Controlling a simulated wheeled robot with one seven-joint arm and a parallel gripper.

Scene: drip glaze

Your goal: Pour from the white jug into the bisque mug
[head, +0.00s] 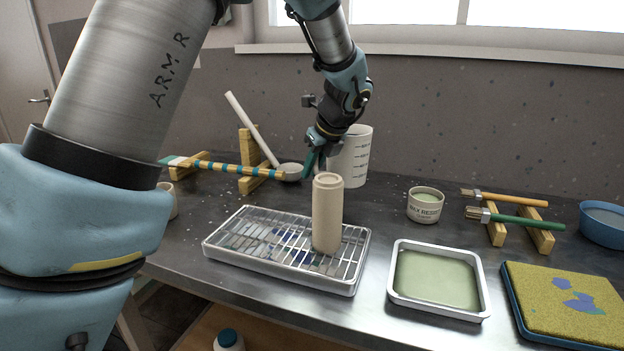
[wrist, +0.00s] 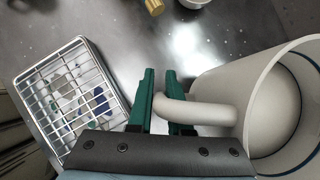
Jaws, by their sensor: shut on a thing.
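The white jug (head: 355,158), with measuring marks on its side, stands upright at the back of the table. I cannot tell if its base touches the table. My gripper (head: 318,165) is at its left side, shut on the jug's handle. In the wrist view the handle (wrist: 200,110) runs between the green fingers (wrist: 160,88), and the jug's open mouth (wrist: 275,110) faces the camera; its contents are unclear. A beige vessel (head: 172,200), perhaps the bisque mug, is mostly hidden behind my arm at the left.
The wire rack tray (head: 225,255) is in front of the jug. A pan of green glaze (head: 395,290), a small labelled tub (head: 424,209), brushes on wooden rests (head: 495,235) and a yellow sponge pad (head: 540,285) lie right. A ladle (head: 250,128) leans at the back left.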

